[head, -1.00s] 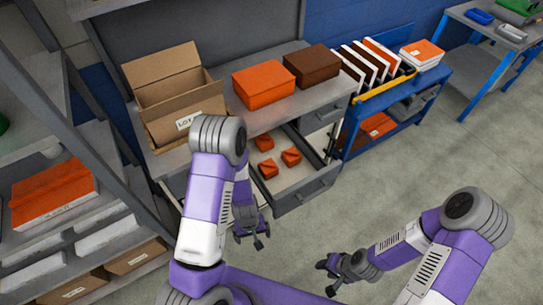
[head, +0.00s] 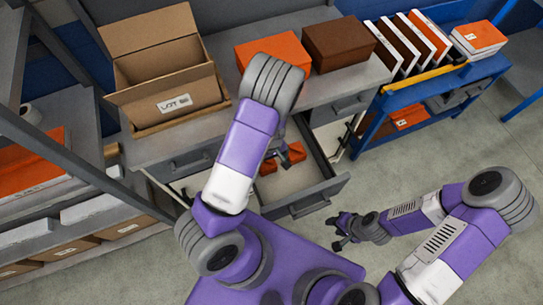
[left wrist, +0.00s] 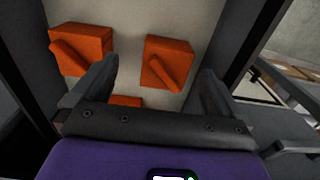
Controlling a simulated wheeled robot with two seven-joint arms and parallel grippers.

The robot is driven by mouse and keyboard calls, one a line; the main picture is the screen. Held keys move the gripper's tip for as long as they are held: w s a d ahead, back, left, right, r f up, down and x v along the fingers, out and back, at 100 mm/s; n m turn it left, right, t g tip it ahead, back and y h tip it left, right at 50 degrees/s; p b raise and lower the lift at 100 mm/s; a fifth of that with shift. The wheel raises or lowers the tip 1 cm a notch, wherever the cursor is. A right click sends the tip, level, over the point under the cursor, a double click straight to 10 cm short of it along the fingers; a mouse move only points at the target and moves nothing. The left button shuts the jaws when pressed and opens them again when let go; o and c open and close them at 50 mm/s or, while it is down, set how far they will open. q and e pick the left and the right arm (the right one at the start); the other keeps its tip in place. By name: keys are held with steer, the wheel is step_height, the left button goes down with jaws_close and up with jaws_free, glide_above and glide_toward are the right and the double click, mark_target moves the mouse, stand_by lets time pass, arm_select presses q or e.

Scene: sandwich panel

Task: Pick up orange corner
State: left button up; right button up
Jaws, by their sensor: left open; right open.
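Orange corners lie in the open drawer (head: 302,194). In the left wrist view one orange corner (left wrist: 167,63) shows between the fingertips, another orange corner (left wrist: 84,50) lies to the left, and a third (left wrist: 126,101) is mostly hidden behind the gripper body. In the head view my left arm hides much of the drawer; part of an orange corner (head: 267,167) shows beside it. My left gripper (left wrist: 160,70) is open and empty above the drawer; its gap to the corner is hard to judge. My right gripper (head: 341,234) is open and empty, away from the drawer.
On the bench stand an open cardboard box (head: 165,80), an orange box (head: 270,52) and a brown box (head: 338,45). A blue cart (head: 440,95) with upright panels stands to the right. A shelf rack (head: 60,200) is at the left. The floor (head: 450,150) at right is clear.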

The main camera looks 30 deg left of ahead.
mark_target(269, 168)
arm_select(q)
steer(key=f+b, duration=0.1)
steer(key=f, duration=0.1)
steer(key=s+f+b, duration=0.1)
steer(key=f, duration=0.4)
steer(key=shift+s+a+b, duration=0.15)
steer(key=shift+b, duration=0.25)
steer(key=c, duration=1)
